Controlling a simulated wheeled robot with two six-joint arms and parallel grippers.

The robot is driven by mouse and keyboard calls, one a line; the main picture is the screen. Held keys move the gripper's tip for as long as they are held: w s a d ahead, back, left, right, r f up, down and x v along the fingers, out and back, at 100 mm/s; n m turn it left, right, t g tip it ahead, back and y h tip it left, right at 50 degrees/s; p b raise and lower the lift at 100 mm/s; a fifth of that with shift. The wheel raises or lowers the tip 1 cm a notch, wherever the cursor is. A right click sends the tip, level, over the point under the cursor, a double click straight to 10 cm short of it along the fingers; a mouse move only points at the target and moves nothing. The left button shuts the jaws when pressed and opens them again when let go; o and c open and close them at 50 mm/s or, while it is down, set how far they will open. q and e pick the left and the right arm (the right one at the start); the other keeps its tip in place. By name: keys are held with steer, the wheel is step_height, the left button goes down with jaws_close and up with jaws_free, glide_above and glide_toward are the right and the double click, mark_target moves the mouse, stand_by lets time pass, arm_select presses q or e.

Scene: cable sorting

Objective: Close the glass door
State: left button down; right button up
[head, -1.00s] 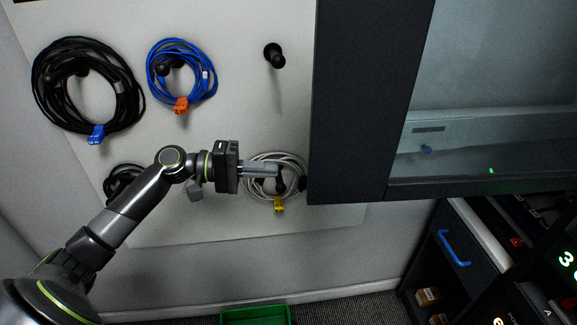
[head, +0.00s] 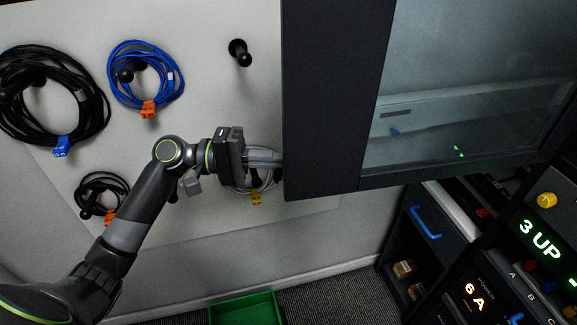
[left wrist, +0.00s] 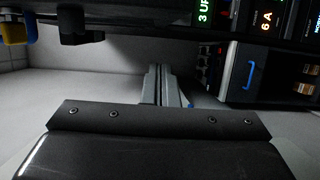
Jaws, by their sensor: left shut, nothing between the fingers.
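The glass door (head: 333,105) hangs at the upper right of the head view. It has a wide dark frame around a pale, see-through pane (head: 455,85), and it stands out in front of the wall board. My left gripper (head: 268,158) is shut and empty. Its fingertips are at the left edge of the door frame, near the lower corner; I cannot tell whether they touch it. In the left wrist view the closed fingers (left wrist: 158,85) point away from the camera. My right gripper is not in view.
Coiled black (head: 100,105), blue (head: 120,75) and grey (head: 236,185) cables hang on the board (head: 215,90). A bare peg (head: 240,55) is above. A green bin (head: 245,309) is on the floor. A dark equipment rack (head: 480,260) with lit displays stands below the door.

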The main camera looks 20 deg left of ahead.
mark_target(288, 175)
arm_select(q)
steer(key=s+d+p, duration=0.1)
steer(key=d, duration=0.1)
steer(key=s+d+p, duration=0.2)
stand_by(0.3)
steer(key=shift+w, duration=0.1)
